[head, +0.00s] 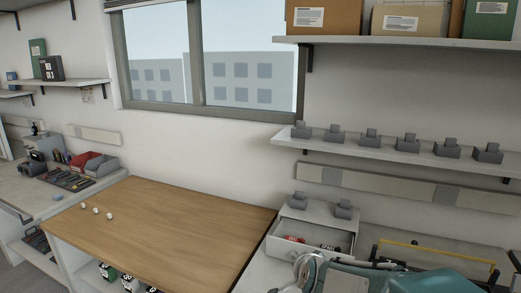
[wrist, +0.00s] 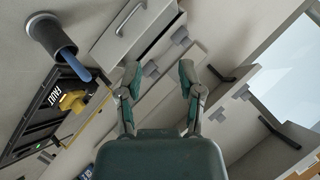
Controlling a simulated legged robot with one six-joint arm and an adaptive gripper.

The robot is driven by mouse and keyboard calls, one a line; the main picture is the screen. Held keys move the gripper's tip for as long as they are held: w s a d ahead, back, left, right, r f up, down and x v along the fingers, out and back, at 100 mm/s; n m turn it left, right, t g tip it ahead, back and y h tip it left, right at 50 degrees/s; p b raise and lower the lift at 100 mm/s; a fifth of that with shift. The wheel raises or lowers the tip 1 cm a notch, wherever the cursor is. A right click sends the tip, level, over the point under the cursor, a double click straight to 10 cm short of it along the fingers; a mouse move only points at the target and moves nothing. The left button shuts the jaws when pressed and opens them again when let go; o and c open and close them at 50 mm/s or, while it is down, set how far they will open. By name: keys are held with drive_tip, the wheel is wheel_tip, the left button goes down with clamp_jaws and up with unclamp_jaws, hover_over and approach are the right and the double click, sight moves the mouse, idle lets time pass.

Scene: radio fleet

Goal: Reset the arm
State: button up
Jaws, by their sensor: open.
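My gripper (wrist: 159,82) shows in the wrist view with its two teal-tipped fingers spread apart. Nothing is between the fingertips. They point towards a pale drawer (wrist: 128,28) and the grey wall behind, apart from both. In the head view, a teal part of my arm (head: 395,281) fills the lower right edge, in front of the counter. The fingertips cannot be made out there.
An open drawer (head: 300,232) with red and dark items stands near my arm. A shelf (head: 400,151) bears several grey holders. A tray marked FAULT (wrist: 30,122) lies left in the wrist view. The wooden tabletop (head: 165,225) is mostly clear.

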drive_tip(key=s+d+r+n+g, duration=0.1)
drive_tip(key=s+d+n, duration=0.1)
drive_tip(key=s, duration=0.6)
drive_tip(key=s+d+r+n+g, duration=0.2)
drive_tip(key=s+n, duration=0.2)
drive_tip(key=s, duration=0.4)
drive_tip(key=s+d+r+n+g+h, duration=0.1)
drive_tip(key=s+n, duration=0.3)
drive_tip(key=s, duration=0.5)
drive_tip(key=shift+d+r+g, duration=0.4)
drive_tip(key=shift+d+g, duration=0.2)
